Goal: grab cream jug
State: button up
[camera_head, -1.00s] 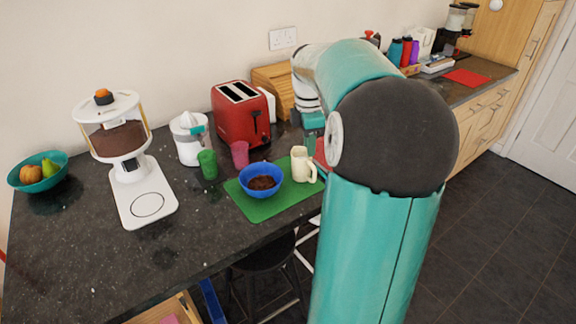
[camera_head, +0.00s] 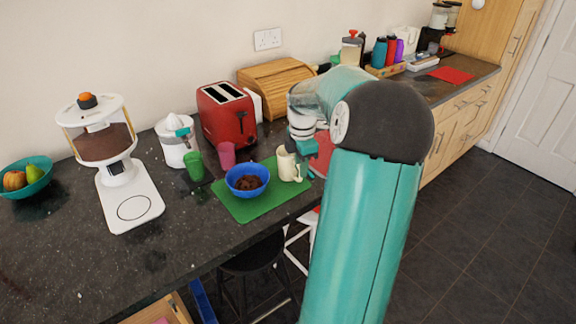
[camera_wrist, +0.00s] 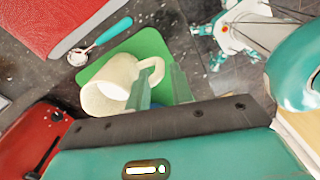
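The cream jug (camera_head: 287,168) stands on the right part of a green mat (camera_head: 238,209), beside a blue bowl (camera_head: 247,181) with dark contents. In the wrist view the jug (camera_wrist: 112,84) is at the centre left, with its handle toward my gripper (camera_wrist: 160,76). My two fingers are apart, with the handle's loop close to and partly behind them. I cannot tell whether they touch it. In the head view my gripper (camera_head: 303,165) is just right of the jug, partly hidden by my arm.
A red toaster (camera_head: 227,115), pink cup (camera_head: 227,155) and green cup (camera_head: 195,167) stand behind and left of the mat. A spoon (camera_wrist: 105,34) lies beside the green mat in the wrist view. The counter's front left is clear.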

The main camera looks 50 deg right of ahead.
aim_at(300, 179)
notch_tip(300, 179, down, 5)
jog(key=shift+f, duration=0.1)
grip_shut()
jog(key=shift+r, duration=0.25)
dwell(0.3)
